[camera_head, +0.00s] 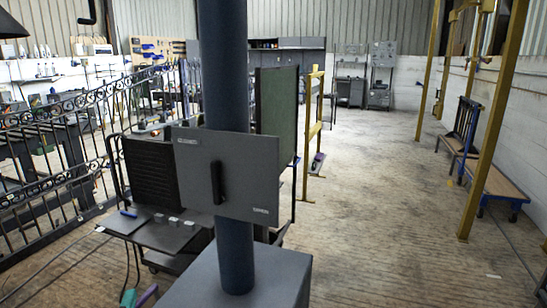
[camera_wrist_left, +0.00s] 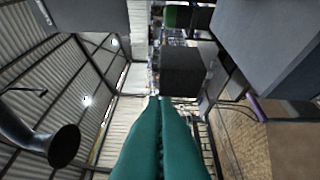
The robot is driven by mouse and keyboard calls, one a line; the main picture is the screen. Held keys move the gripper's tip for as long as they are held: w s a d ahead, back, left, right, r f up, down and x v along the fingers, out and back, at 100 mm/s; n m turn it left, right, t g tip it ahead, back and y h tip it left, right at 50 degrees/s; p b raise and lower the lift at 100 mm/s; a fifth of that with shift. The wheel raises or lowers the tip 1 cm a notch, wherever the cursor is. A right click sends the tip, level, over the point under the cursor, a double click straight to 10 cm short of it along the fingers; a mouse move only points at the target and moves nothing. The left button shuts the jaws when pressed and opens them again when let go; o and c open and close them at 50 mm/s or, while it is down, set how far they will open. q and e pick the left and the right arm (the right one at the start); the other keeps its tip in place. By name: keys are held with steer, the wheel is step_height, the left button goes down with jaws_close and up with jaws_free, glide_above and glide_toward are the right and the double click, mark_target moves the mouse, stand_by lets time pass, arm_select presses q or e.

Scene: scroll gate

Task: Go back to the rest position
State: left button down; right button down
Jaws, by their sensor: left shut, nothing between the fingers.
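My right gripper is in neither view.
A scrolled metal gate (camera_head: 50,150) is left. Yellow posts (camera_head: 490,130) and a bench (camera_head: 500,185) stand right. The floor (camera_head: 390,230) between is open.

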arm_select(q)
steer(key=s+d+f+n+g+h, duration=0.2)
steer(key=s+d+f+n+g, duration=0.2)
steer(key=s+f+n+g, duration=0.55)
steer(key=s+d+f+n+g+h, duration=0.25)
steer(key=s+f+n+g, duration=0.2)
steer(key=s+f, duration=0.9)
step_height(320, 180, down, 24)
steer(key=s+m+g+p, duration=0.1)
steer(key=s+g+p, duration=0.1)
steer(key=s+a+f+p, duration=0.1)
steer(key=s+a+f, duration=0.1)
steer(key=s+f, duration=1)
steer(key=s, duration=0.3)
steer(key=shift+s+a+f+m+g, duration=0.15)
steer(key=shift+s+f+m+g, duration=0.15)
steer(key=shift+s+f+g, duration=0.1)
steer(key=shift+s+y, duration=0.1)
steer(key=shift+y, duration=0.15)
